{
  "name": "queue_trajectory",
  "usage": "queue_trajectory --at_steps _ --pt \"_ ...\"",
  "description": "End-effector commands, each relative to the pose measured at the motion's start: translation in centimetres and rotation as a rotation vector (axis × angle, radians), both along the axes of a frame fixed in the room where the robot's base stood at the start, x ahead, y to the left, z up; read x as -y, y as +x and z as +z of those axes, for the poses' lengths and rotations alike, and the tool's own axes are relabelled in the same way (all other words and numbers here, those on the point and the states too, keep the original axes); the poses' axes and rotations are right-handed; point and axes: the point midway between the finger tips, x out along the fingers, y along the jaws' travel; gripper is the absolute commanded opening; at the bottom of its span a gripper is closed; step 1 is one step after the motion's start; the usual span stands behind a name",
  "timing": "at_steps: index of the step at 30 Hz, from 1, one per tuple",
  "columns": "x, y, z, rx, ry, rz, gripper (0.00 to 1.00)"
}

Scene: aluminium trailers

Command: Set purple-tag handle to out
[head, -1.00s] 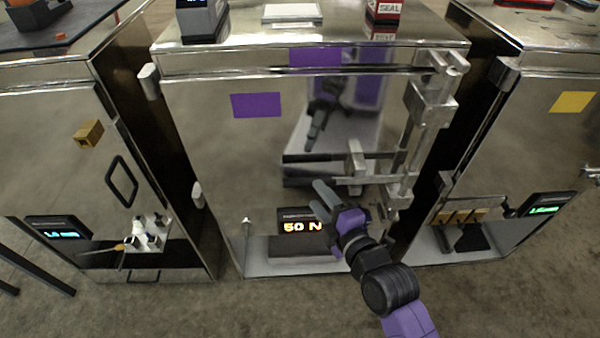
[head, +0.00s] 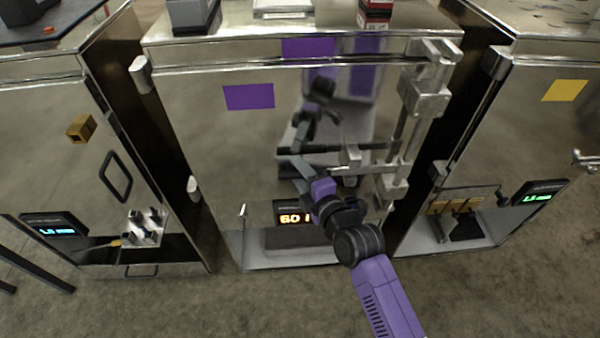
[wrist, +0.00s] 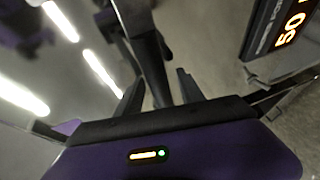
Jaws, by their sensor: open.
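The middle steel cabinet door carries a purple tag (head: 248,96). At its right side is a metal latch with a vertical rod and brackets (head: 425,100). A handle (head: 352,156) with a horizontal bar extends left from the latch, lying along the door.
A lit force display (head: 294,218), partly covered by my gripper, sits low on the door; it also shows in the wrist view (wrist: 285,32). A yellow-tag cabinet (head: 565,91) stands right, another cabinet (head: 60,150) left. The door mirrors my body.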

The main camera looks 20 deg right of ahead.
Motion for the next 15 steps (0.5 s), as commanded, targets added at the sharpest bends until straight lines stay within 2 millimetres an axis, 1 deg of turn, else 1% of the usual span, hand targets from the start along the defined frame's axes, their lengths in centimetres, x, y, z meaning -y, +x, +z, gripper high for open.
queue_trajectory --at_steps 4,5,6,11,12,15 --pt "0.01 -0.01 0.02 0.0 0.0 0.0 0.45" --pt "0.01 -0.01 0.02 0.0 0.0 0.0 0.43" --pt "0.01 -0.01 0.02 0.0 0.0 0.0 0.35" --pt "0.01 -0.02 0.02 0.001 0.0 0.0 0.04" --pt "0.01 -0.02 0.02 0.001 0.0 0.0 0.0" --pt "0.0 -0.03 0.03 0.0 0.0 0.0 0.0"
